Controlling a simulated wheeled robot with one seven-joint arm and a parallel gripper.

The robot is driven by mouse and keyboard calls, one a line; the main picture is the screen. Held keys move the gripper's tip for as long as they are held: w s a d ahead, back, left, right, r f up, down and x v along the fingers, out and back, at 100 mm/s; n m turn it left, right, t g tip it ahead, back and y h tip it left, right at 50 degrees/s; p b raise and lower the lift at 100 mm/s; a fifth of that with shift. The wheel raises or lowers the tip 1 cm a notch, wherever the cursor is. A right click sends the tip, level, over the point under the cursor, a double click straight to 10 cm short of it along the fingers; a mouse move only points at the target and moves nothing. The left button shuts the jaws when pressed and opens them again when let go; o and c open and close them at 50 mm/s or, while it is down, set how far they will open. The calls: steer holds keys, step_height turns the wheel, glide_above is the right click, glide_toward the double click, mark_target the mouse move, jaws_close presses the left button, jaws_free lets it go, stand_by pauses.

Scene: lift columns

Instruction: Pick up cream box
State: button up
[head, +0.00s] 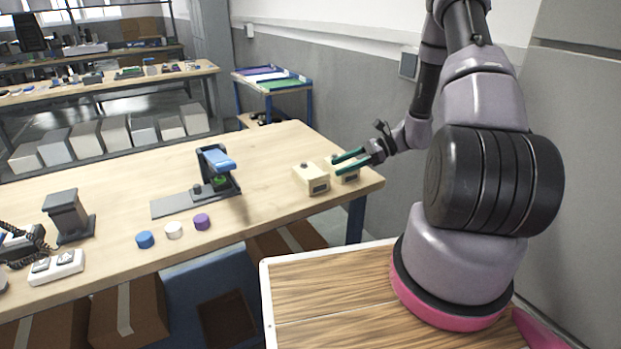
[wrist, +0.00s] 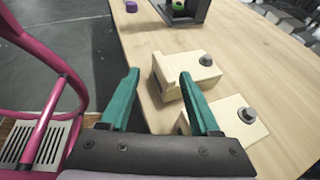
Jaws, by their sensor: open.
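Two cream boxes with a dark round knob on top stand at the right end of the wooden table. In the wrist view, the right fingertip of my gripper (wrist: 160,74) overlaps the upper box's near side. Contact cannot be told.
The wooden table (head: 270,150) also holds a black stand with a blue top (head: 217,160), blue, white and purple caps (head: 202,222), and a grey column-like device (head: 68,215). A grey wall stands behind the arm. The table's back middle is clear.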

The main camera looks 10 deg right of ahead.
mark_target(317, 177)
steer(key=x, duration=0.7)
steer(key=shift+f, duration=0.15)
jaws_close()
steer(key=shift+s+f, duration=0.1)
stand_by(1.1)
